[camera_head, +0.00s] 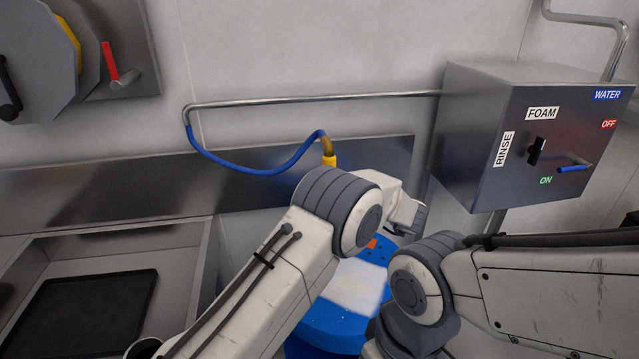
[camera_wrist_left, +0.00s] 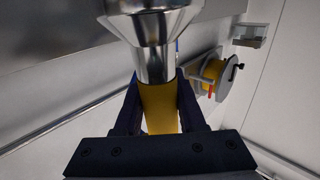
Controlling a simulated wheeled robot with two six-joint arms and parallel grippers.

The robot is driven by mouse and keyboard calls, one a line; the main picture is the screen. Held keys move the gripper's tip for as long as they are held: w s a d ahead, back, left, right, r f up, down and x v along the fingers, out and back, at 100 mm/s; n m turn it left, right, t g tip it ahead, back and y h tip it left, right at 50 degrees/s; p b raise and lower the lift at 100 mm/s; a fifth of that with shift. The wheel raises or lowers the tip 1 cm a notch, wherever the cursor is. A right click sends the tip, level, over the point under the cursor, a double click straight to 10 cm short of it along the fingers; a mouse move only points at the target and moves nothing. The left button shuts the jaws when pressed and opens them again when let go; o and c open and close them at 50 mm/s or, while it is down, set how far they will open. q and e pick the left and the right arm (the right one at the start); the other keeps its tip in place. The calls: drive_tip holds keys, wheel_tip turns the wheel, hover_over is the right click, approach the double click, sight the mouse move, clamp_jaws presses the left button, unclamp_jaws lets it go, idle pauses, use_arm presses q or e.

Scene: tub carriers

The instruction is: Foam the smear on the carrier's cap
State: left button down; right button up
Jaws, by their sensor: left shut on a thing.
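My left gripper (camera_wrist_left: 158,115) is shut around the yellow grip (camera_wrist_left: 160,108) of a spray nozzle with a silver metal head (camera_wrist_left: 152,50). In the head view my left arm hides this gripper and most of the nozzle; a yellow hose end (camera_head: 329,160) shows above the arm. The blue carrier (camera_head: 328,328) stands below, partly behind both arms. A white patch (camera_head: 357,286) lies on its top, and a small orange spot (camera_head: 372,243) shows near its back. I cannot tell whether the white is foam. My right arm is at right; its gripper is out of view.
A metal control box (camera_head: 500,125) has a FOAM/RINSE knob (camera_head: 537,151) and a blue WATER lever (camera_head: 573,168) near ON. A blue hose (camera_head: 250,170) hangs from a wall pipe (camera_head: 310,98). A reel (camera_head: 45,55) is at upper left, a sink basin (camera_head: 190,240) below.

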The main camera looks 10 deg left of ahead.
use_arm(q)
drive_tip(key=shift+r, duration=0.15)
drive_tip(key=s+d, duration=0.4)
drive_tip(key=s, duration=0.1)
drive_tip(key=shift+s, duration=0.2)
idle(0.6)
idle(0.7)
drive_tip(key=s+a, duration=0.4)
drive_tip(key=a, duration=1)
drive_tip(key=s+a, duration=0.4)
drive_tip(key=a, duration=0.9)
drive_tip(key=s+a, duration=0.5)
drive_tip(key=a, duration=0.9)
drive_tip(key=shift+a, duration=0.3)
drive_tip(key=shift+s, duration=0.15)
